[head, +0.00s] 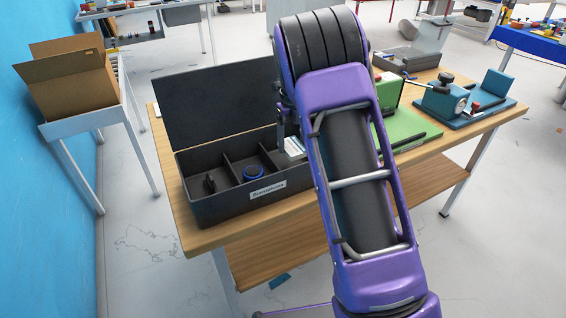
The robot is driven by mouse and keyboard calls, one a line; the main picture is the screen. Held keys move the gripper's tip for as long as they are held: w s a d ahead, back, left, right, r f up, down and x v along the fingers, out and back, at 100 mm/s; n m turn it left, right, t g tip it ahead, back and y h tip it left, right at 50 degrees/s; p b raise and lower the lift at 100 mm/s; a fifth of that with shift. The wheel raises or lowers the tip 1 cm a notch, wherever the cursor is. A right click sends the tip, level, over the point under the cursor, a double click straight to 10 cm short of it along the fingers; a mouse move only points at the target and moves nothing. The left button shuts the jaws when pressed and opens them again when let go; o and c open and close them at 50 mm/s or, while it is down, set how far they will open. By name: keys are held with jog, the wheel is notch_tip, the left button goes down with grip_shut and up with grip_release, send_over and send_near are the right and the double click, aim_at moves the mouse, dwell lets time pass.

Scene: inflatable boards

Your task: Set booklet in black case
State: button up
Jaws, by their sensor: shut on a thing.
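The black case (228,206) stands open on the wooden table, its lid (215,105) raised at the back. Dividers split it into compartments. A small dark item (209,183) is in the left one and a blue ring-shaped item (253,173) in the middle one. The booklet (294,147), small, white and pale blue, shows at the right end of the case. My gripper (283,138) is mostly hidden behind my purple arm; its visible part is at the booklet, shut on it. I cannot tell whether the booklet touches the case floor.
Right of my arm, a green board (411,130) and a blue device (446,102) stand on the wooden table (205,238). A grey tray (408,58) is behind them. A cardboard box (70,80) sits on a white side table at left. A blue piece (280,281) lies below the table.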

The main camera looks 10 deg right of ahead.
aim_at(292, 145)
jog(key=shift+f+b, duration=0.3)
jog(key=shift+f, duration=2.75)
jog(key=o, duration=1.5)
jog(key=shift+f, duration=0.15)
notch_tip(292, 145, up, 12)
jog(key=shift+r+p, duration=0.2)
jog(key=shift+p, duration=0.55)
jog(key=shift+w, duration=0.1)
